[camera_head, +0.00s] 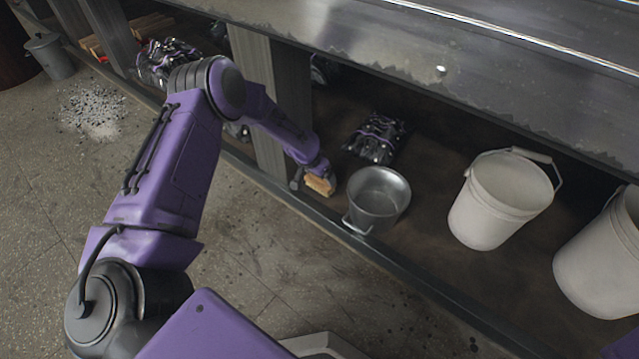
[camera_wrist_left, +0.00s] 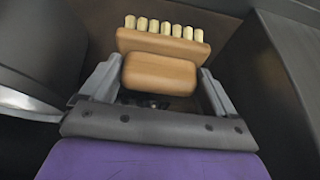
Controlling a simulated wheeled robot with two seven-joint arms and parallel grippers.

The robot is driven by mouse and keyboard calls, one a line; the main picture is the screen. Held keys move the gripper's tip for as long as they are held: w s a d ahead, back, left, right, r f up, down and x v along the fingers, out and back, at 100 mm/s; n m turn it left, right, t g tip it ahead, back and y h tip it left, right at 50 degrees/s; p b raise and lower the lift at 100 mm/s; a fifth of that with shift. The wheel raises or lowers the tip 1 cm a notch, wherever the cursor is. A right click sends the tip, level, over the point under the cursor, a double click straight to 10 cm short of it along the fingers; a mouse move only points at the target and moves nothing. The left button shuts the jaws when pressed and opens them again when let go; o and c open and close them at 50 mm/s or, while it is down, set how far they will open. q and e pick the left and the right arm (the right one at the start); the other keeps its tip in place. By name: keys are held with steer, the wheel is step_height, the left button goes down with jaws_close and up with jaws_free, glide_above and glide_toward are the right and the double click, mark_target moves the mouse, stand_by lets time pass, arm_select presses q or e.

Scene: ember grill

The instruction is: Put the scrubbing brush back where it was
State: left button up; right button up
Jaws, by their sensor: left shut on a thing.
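The scrubbing brush (camera_wrist_left: 160,42) has a light wooden body with a row of pale bristle tufts at its far side. In the left wrist view my left gripper (camera_wrist_left: 160,82) is shut on its wooden block, one finger on each side. In the head view the brush (camera_head: 320,185) shows at the end of my left arm, low on the shelf under the counter, between the grey post and a metal bucket. I cannot tell whether it touches the shelf. My left gripper (camera_head: 318,175) is small there. My right gripper is not in view.
A metal bucket (camera_head: 377,200) stands just right of the brush; its side also shows in the left wrist view (camera_wrist_left: 40,60). A dark wrapped bundle (camera_head: 376,138) lies behind. Two white buckets (camera_head: 484,222) stand further right. A grey post (camera_head: 262,100) is close on the left.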

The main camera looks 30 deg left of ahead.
arm_select(q)
steer(key=shift+f, duration=1.1)
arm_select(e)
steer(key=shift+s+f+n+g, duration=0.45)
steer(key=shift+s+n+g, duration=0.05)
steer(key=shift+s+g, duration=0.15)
